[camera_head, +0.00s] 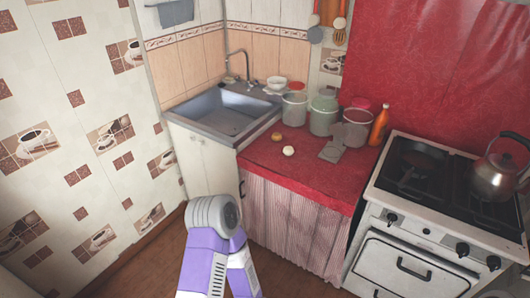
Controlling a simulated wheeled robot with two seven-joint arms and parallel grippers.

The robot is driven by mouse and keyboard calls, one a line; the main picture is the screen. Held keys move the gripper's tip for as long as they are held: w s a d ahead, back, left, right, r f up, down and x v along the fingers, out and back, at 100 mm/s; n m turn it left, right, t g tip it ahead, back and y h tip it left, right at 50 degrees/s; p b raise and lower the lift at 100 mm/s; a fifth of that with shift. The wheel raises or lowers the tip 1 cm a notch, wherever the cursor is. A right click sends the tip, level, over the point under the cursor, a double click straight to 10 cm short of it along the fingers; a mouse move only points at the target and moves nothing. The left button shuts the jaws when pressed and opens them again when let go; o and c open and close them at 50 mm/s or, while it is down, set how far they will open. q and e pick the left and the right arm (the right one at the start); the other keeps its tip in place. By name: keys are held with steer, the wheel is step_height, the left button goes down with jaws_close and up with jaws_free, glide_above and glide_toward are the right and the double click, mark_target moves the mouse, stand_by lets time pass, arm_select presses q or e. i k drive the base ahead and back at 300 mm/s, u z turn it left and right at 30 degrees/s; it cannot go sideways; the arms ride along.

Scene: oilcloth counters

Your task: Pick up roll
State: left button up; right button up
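Two small round items lie on the red oilcloth counter (262,158) in the head view. One is yellow-brown (276,137) and looks like a small bread roll, close to the sink side. The other is a pale, whitish round item (289,151) just in front and to the right. They are too small to tell for sure which is the roll. A purple and grey link of my arm comes up from the bottom, in front of the counter and apart from it. Neither of my grippers shows.
Several clear jars (357,128) and an orange bottle (379,126) stand behind the items. A sink (224,111) is on the left; a stove (420,205) with a kettle (493,178) is on the right.

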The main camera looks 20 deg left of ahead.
mark_target(288, 150)
steer(key=u, duration=2.3)
steer(key=i, duration=2.4)
steer(key=z, duration=1.65)
